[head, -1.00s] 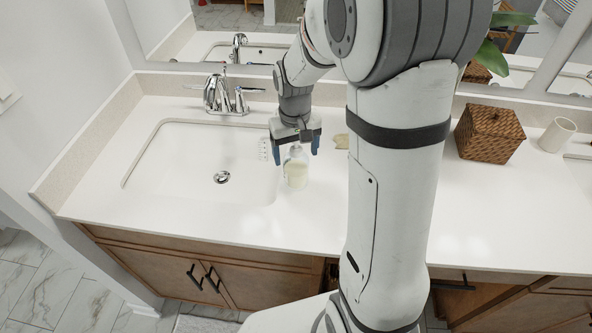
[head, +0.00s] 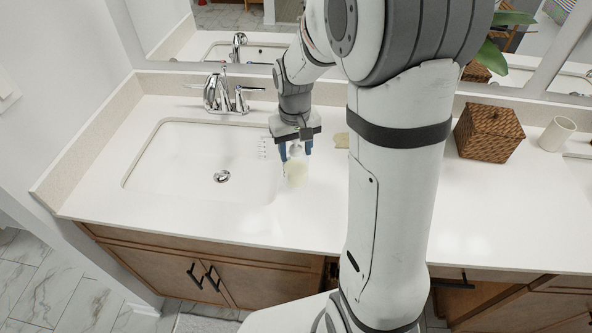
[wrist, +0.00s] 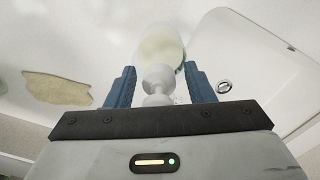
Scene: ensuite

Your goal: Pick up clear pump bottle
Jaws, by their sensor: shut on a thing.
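The clear pump bottle (head: 296,172), with pale yellowish liquid in it, stands upright on the white counter just right of the sink. My gripper (head: 296,154) points down over it, with its blue fingers shut on the upper part of the bottle. In the wrist view the whitish pump top (wrist: 157,80) sits between the two blue fingers of my gripper (wrist: 158,84), and the bottle body (wrist: 160,48) lies beyond them. The bottle's base appears to rest on the counter.
A sink (head: 190,165) with a chrome faucet (head: 222,94) lies to the left. A small beige item (head: 341,140) lies on the counter right of the bottle. A woven basket (head: 489,132) and a white cup (head: 557,134) stand farther right. A mirror runs behind the counter.

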